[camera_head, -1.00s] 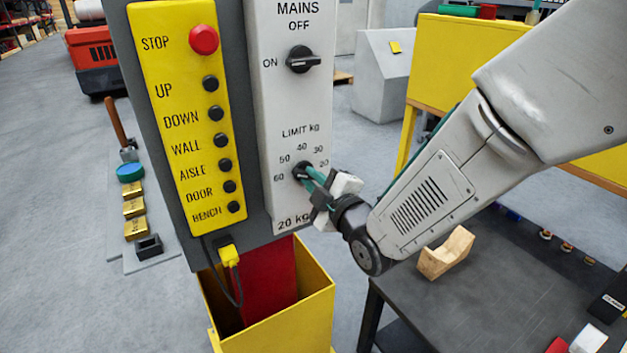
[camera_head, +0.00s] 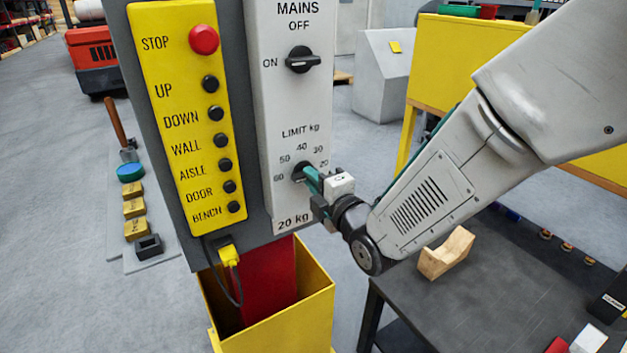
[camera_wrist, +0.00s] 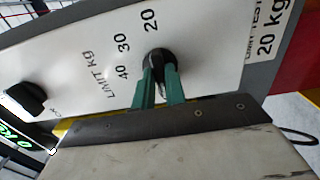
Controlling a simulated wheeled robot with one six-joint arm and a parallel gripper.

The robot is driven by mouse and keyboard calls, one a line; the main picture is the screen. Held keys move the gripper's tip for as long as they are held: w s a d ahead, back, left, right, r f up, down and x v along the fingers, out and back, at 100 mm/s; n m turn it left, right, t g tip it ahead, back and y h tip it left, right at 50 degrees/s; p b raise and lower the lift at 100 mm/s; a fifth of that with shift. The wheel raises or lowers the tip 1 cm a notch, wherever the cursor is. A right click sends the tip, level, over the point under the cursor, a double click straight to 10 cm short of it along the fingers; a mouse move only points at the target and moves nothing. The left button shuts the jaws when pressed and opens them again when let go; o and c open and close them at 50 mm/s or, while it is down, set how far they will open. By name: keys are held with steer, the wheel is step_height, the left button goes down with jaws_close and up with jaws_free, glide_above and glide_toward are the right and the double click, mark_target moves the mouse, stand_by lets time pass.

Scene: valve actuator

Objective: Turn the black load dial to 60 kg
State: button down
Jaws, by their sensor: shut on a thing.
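The black load dial (camera_head: 299,171) sits on the white panel under the words "LIMIT kg", with marks from 20 to 60 around it. In the wrist view the dial (camera_wrist: 159,62) stands between the two teal fingers of my gripper (camera_wrist: 160,80), which is shut on it. My gripper (camera_head: 311,180) also shows in the head view, reaching the dial from the lower right. The fingers cover part of the dial, and I cannot tell which mark it points at. A label below reads "20 kg" (camera_head: 293,221).
The black MAINS switch (camera_head: 303,60) is above the dial, its handle towards ON. A yellow button panel (camera_head: 178,130) with a red STOP button (camera_head: 204,40) is to the left. A dark table (camera_head: 480,310) with a wooden block (camera_head: 446,253) stands at the lower right.

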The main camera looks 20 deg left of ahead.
steer(key=c, duration=1.4)
jaws_free()
steer(key=shift+c, duration=0.2)
steer(key=v, duration=0.8)
